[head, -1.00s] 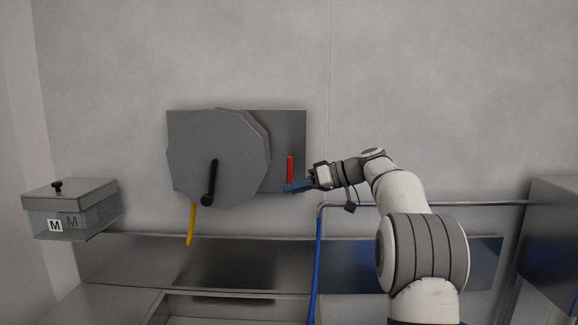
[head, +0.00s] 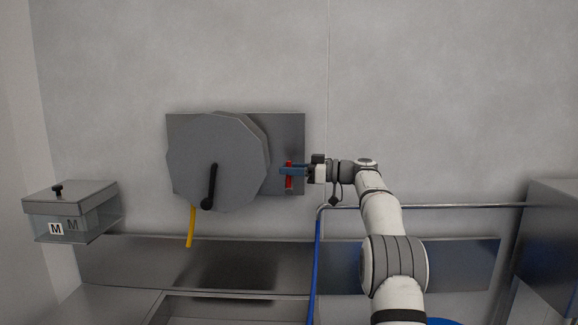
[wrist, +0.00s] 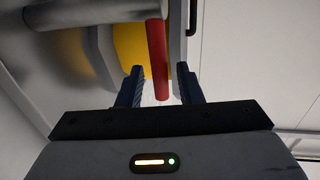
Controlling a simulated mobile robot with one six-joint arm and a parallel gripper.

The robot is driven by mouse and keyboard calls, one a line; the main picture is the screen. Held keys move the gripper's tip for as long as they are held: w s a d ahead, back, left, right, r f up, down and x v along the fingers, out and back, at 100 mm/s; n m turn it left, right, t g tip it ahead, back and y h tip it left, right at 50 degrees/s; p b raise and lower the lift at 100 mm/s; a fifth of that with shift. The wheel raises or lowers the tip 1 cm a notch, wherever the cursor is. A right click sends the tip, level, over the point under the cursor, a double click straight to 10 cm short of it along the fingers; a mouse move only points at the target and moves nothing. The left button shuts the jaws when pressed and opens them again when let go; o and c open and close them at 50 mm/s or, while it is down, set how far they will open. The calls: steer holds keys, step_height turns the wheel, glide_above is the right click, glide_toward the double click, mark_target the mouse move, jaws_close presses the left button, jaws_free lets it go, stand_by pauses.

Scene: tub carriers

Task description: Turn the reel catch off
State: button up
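The reel (head: 218,165) is a grey many-sided drum with a black crank handle (head: 212,186), mounted on a grey wall plate (head: 290,127). The red catch lever (head: 289,182) hangs upright on the right part of the plate. My gripper (head: 286,171) is at the lever, with its blue fingers across it in the head view. In the wrist view the red lever (wrist: 158,60) runs down between the two open fingers of my gripper (wrist: 160,88). A gap shows on each side of it. The lever's pivot is not clear to see.
A yellow hose end (head: 191,226) hangs below the reel. A steel shelf (head: 130,262) and basin lie below. A clear box marked M (head: 75,210) is at left. A blue hose (head: 317,265) and a pipe (head: 450,206) run at right. The wall above is clear.

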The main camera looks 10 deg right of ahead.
steer(key=shift+w+a, duration=0.15)
steer(key=shift+a, duration=0.25)
steer(key=shift+d, duration=0.1)
steer(key=shift+c, duration=0.4)
jaws_close()
